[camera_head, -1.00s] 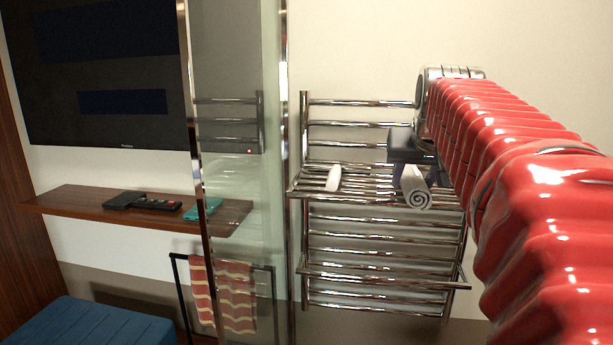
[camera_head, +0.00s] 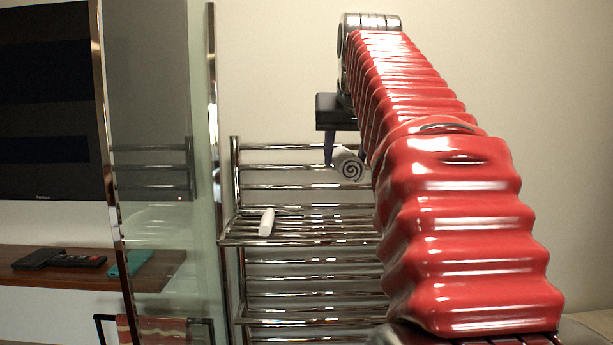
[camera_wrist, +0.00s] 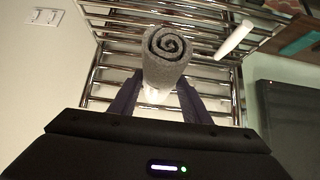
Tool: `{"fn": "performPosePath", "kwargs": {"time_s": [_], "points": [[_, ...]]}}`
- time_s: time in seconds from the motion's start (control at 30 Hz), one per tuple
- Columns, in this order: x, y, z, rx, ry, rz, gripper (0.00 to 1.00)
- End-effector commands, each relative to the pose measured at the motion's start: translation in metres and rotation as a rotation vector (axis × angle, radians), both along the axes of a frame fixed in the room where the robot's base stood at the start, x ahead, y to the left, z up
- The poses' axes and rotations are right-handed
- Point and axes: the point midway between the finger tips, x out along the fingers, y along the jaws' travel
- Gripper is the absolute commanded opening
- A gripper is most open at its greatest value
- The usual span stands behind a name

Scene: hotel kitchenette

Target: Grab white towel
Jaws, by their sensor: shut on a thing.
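The white towel (camera_head: 347,164) is rolled up, with its spiral end facing the head camera. It is held in the air above the rack's shelf, in front of the upper bars. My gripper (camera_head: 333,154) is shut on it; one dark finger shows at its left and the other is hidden. In the wrist view the towel (camera_wrist: 166,56) looks grey and stands between the two fingers of my gripper (camera_wrist: 158,96). Its lower part is partly hidden by the gripper body.
A chrome towel rack (camera_head: 300,237) stands on the wall, with a white bottle-like item (camera_head: 266,222) on its shelf. A glass panel (camera_head: 150,150) stands to the left. Behind it, a wooden shelf (camera_head: 160,272) holds dark remotes and a teal item (camera_head: 128,263).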

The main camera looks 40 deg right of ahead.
Motion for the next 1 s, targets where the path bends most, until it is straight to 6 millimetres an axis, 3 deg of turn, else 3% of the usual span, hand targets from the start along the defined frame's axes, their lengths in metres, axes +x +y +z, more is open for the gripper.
{"fn": "performPosePath", "kwargs": {"time_s": [0.4,1.0], "points": [[0.001,-0.001,0.04,-0.001,-0.001,0.0,0.16],[0.0,0.0,0.048,-0.001,0.0,-0.001,0.16]]}}
